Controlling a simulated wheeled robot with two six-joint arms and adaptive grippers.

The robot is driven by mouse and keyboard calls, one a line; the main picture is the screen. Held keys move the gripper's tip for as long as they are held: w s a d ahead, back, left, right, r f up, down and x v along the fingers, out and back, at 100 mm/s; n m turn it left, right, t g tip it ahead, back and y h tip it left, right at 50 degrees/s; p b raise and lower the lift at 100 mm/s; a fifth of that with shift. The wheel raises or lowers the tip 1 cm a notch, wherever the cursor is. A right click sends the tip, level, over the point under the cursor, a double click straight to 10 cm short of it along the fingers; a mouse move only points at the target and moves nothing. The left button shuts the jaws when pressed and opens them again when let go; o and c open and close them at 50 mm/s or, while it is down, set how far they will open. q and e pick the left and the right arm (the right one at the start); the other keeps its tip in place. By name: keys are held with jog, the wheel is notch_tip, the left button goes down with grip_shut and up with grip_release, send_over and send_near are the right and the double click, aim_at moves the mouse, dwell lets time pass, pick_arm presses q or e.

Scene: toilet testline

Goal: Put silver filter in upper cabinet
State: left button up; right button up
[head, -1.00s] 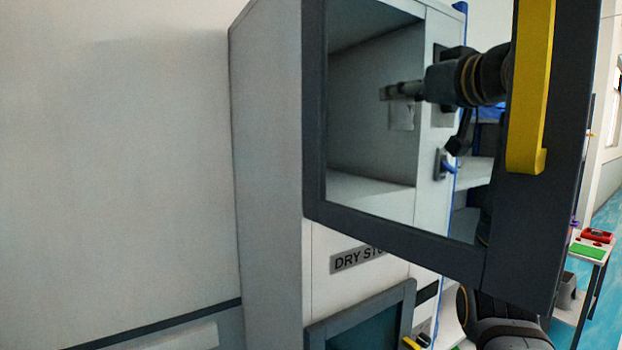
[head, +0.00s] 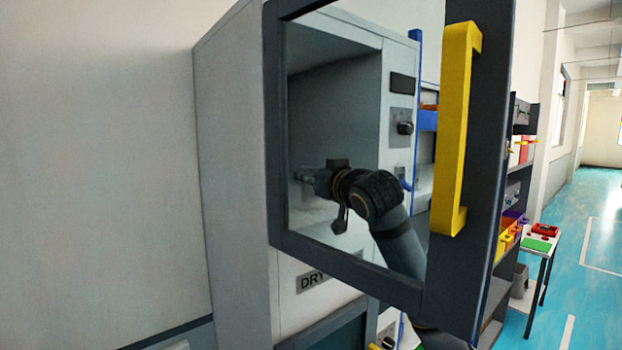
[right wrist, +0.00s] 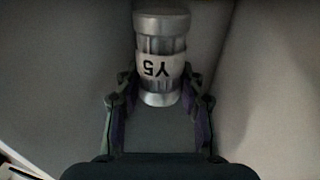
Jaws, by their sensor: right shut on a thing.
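The silver filter (right wrist: 160,48) is a metal cylinder with a white band marked Y5, upside down in the right wrist view. My right gripper (right wrist: 160,95) is shut on it, one finger on each side. In the head view the same gripper (head: 312,178) shows through the glass of the open door, inside the upper cabinet (head: 345,105), low in its compartment. The filter is small and dim there, and I cannot tell whether it touches the floor of the compartment. My left gripper is not in view.
The open glass door (head: 345,255) with its yellow handle (head: 455,130) stands between the head camera and my right arm. A lower cabinet door (head: 335,330) is below. Shelves with coloured bins (head: 510,228) and a small table (head: 540,243) stand at the right.

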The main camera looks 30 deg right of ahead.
jog(key=shift+w+f, duration=0.1)
jog(key=shift+f, duration=0.55)
jog(key=shift+d+f, duration=0.15)
jog(key=shift+f, duration=0.25)
jog(key=o, duration=1.2)
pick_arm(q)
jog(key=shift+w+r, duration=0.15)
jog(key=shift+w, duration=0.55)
